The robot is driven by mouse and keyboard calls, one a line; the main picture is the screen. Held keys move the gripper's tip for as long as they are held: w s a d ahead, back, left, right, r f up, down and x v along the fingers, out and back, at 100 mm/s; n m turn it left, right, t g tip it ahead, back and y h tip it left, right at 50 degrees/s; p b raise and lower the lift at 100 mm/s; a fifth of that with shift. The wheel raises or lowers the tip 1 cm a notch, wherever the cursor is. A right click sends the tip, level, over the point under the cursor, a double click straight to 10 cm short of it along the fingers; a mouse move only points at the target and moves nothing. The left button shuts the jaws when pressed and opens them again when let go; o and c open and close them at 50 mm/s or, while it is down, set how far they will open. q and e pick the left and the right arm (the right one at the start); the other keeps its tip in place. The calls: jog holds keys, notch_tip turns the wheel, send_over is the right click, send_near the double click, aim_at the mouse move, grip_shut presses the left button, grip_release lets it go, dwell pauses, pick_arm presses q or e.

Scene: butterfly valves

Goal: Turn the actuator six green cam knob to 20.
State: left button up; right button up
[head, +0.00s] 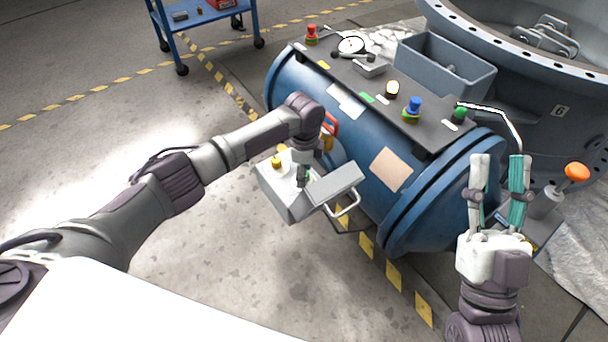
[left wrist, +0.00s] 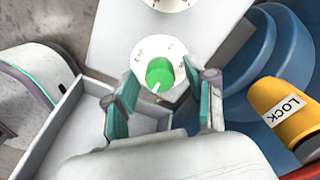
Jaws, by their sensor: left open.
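The green cam knob (left wrist: 160,72) sits on a round white dial (left wrist: 174,52) in the left wrist view, with a pale pointer mark on its near side. The dial is on the grey actuator box (head: 288,203), whose lid (head: 336,183) stands open in the head view. My left gripper (left wrist: 158,88) is open, its teal-padded fingers on either side of the knob's near edge. I cannot tell if they touch it. In the head view my left gripper (head: 303,178) hangs over the box and largely hides the knob. My right gripper (head: 499,160) is open and empty at the right.
A yellow LOCK piece (left wrist: 284,108) is close to the right of my left gripper. Part of another white dial (left wrist: 170,3) shows above. The blue cylinder (head: 360,185) lies behind the box, with colored knobs on its top plate. A grey bin (head: 447,78) stands behind.

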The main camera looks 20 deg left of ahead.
pick_arm(q)
jog(key=shift+f, duration=0.25)
pick_arm(e)
jog(key=shift+s+r+y, duration=0.3)
pick_arm(q)
jog(key=shift+c, duration=0.3)
